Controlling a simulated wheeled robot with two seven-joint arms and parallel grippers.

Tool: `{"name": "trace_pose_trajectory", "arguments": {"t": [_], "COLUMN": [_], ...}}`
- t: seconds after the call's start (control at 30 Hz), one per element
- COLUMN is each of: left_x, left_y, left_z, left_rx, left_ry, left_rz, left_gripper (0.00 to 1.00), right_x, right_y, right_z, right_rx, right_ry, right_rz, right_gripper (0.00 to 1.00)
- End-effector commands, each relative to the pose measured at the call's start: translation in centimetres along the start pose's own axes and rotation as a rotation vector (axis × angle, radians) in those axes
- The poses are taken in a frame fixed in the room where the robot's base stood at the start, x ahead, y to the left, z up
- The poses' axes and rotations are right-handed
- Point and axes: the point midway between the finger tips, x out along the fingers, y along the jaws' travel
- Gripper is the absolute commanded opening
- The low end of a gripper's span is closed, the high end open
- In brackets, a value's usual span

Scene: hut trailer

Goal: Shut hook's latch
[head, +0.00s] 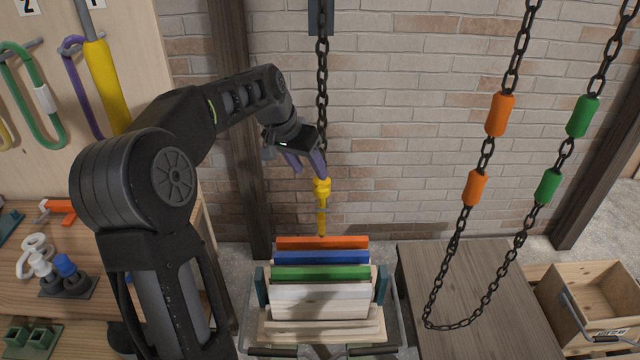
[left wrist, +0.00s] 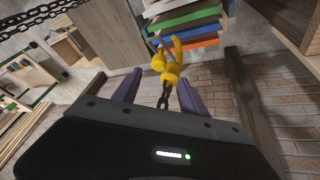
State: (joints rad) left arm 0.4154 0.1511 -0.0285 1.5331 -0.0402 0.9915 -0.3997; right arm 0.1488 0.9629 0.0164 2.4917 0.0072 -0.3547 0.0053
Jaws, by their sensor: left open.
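The yellow hook (head: 322,192) hangs point-down from a dark chain (head: 322,95) in front of the brick wall, above the rack of coloured boards. My left gripper (head: 307,164) is open, just above the hook at the chain's lower end. In the left wrist view its purple fingers (left wrist: 157,90) stand on either side of the chain, apart from it. My right gripper is out of view.
The board rack (head: 320,300) stands below the hook. A looped chain with orange and green sleeves (head: 498,115) hangs at the right, over a wooden table (head: 470,290). A wooden crate (head: 590,300) is far right. A pegboard and workbench are at the left.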

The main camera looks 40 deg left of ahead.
Motion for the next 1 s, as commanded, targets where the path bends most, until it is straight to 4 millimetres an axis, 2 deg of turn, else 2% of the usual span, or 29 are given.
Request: {"name": "trace_pose_trajectory", "arguments": {"t": [0.23, 0.6, 0.73, 1.0], "left_x": [1.6, 7.0, 7.7, 7.8], "left_y": [0.1, 0.1, 0.0, 0.0], "left_z": [0.0, 0.0, 0.0, 0.0], "left_rx": [0.0, 0.0, 0.0, 0.0], "left_ry": [-0.002, -0.002, 0.001, 0.001], "left_rz": [0.001, 0.001, 0.0, 0.0], "left_gripper": [0.5, 0.5, 0.5, 0.49], "right_x": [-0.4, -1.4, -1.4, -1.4], "right_y": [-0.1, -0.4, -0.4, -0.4], "right_z": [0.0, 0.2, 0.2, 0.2], "right_rx": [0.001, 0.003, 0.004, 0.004], "right_ry": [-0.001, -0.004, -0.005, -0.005], "right_rz": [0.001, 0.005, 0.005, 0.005], "right_gripper": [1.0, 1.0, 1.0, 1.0]}}
